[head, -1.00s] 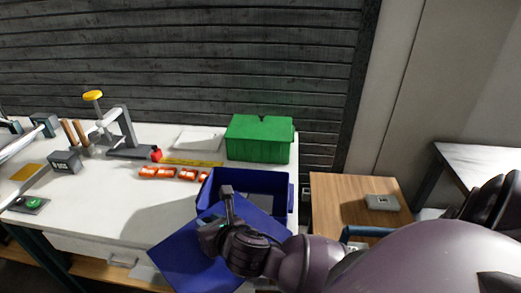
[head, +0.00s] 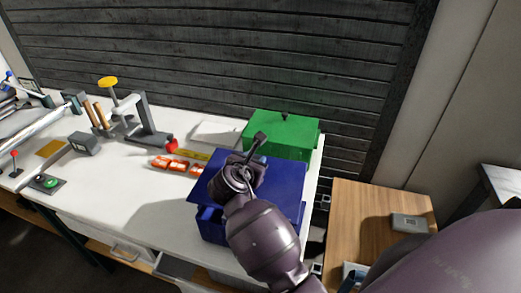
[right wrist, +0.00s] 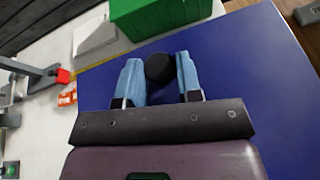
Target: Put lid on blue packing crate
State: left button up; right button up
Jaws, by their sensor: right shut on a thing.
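The blue lid (head: 286,182) lies over the blue packing crate (head: 213,228) near the right end of the white workbench, covering most of its opening. Part of the crate's near left side shows below the lid; whether the lid is fully seated I cannot tell. My right gripper (head: 244,172) is above the lid. In the right wrist view its two pale blue fingers (right wrist: 158,75) are shut on the lid's round black knob (right wrist: 159,67), with the lid's flat blue top (right wrist: 245,75) around it. My arm hides the crate's near right side. My left gripper is not in view.
A green crate (head: 283,132) stands close behind the blue one. Orange-red packs (head: 178,165) and a yellow ruler (head: 194,154) lie to the left, beside a grey press (head: 150,128). A wooden cabinet (head: 370,215) stands right of the bench.

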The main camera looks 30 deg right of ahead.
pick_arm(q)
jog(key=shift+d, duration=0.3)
pick_arm(e)
jog(key=shift+w+d+f+m+g, duration=0.1)
jog(key=shift+w+d+m+g, duration=0.05)
jog(key=shift+d+m+g, duration=0.15)
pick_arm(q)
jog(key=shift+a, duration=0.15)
pick_arm(e)
jog(key=shift+a, duration=0.1)
pick_arm(q)
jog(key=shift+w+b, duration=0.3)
jog(key=shift+b, duration=0.2)
pick_arm(e)
notch_tip(320, 180, down, 8)
jog(key=shift+f, duration=0.25)
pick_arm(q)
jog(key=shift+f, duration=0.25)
pick_arm(e)
jog(key=o, duration=1.1)
jog(key=shift+c, duration=0.2)
